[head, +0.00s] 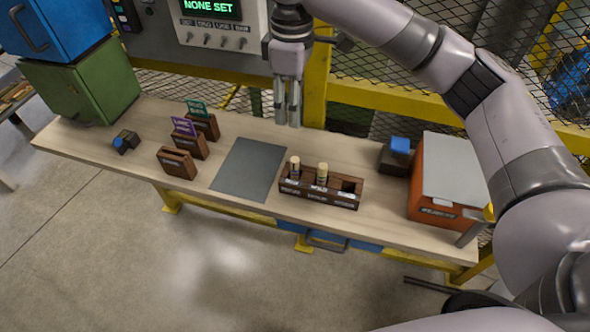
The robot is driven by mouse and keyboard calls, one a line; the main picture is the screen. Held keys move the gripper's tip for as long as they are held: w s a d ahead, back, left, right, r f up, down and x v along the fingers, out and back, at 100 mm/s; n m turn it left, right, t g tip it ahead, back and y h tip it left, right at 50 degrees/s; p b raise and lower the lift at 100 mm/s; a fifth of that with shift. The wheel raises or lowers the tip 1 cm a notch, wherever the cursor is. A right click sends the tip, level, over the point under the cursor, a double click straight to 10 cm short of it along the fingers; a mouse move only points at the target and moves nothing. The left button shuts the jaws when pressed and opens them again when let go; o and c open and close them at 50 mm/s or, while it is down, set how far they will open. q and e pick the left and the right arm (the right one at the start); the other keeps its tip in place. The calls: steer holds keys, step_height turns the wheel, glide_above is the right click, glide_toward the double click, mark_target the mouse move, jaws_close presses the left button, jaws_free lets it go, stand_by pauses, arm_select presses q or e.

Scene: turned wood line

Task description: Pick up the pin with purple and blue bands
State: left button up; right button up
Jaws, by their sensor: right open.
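Two pale wooden pins stand upright in a dark wooden rack (318,199) on the workbench. One pin (294,168) is in the left part of the rack, the other pin (322,174) near its middle. Both seem to have dark bands, but the band colours are too small to tell. The right end of the rack looks empty. My right gripper (288,113) points down, open and empty, above the back of the bench and apart from the pins. My left gripper is not in view.
A grey mat (248,170) lies left of the rack. Several small brown holders, one with a purple frame (183,126), stand farther left. An orange box (438,180) and a blue-topped block (398,148) are at the right. A grey panel (222,45) stands behind.

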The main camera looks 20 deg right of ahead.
steer(key=p, duration=0.3)
glide_toward(295, 159)
steer(key=f, duration=0.6)
steer(key=shift+w, duration=0.4)
steer(key=f+p, duration=0.1)
steer(key=f, duration=0.1)
steer(key=s+f+p, duration=0.1)
steer(key=f, duration=0.1)
steer(key=shift+f, duration=0.35)
steer(key=shift+w+f, duration=0.1)
steer(key=shift+f, duration=0.15)
steer(key=shift+c, duration=0.4)
steer(key=c, duration=0.9)
steer(key=shift+r, duration=0.15)
